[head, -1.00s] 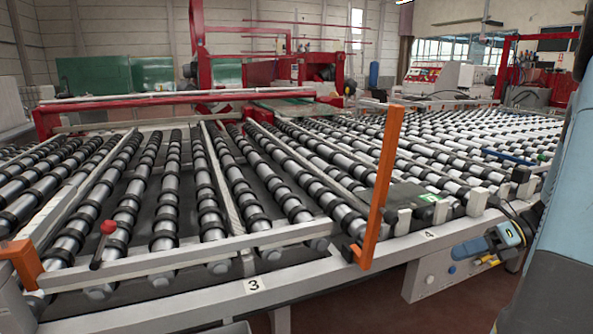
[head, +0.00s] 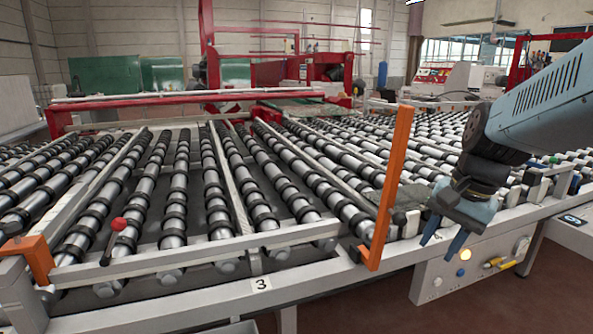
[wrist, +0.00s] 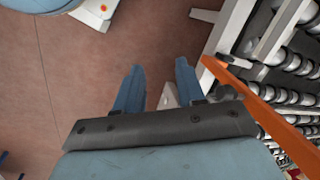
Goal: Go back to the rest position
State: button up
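My gripper (head: 443,238) hangs fingers-down at the right, in front of the edge of the roller table (head: 320,285). It is above and in front of the grey control box (head: 440,285). In the wrist view my gripper (wrist: 159,65) has its two blue fingers spread apart. Nothing shows between them but the reddish floor and a pale shape beyond. My arm reaches in from the right edge of the head view.
An orange upright post (head: 392,180) stands left of my gripper; in the wrist view it (wrist: 265,97) runs close to the right finger. The box carries a lit lamp (head: 464,255) and a yellow knob (head: 492,263). A red-topped lever (head: 119,224) is at left. Floor below is open.

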jog(key=s+a+r+n+t+h, duration=0.2)
jog(key=s+r+n+t, duration=0.1)
jog(key=n, duration=0.5)
jog(key=shift+s+a+r+n+t, duration=0.2)
jog(key=shift+s+r+n+t, duration=0.15)
jog(key=shift+r+t, duration=0.4)
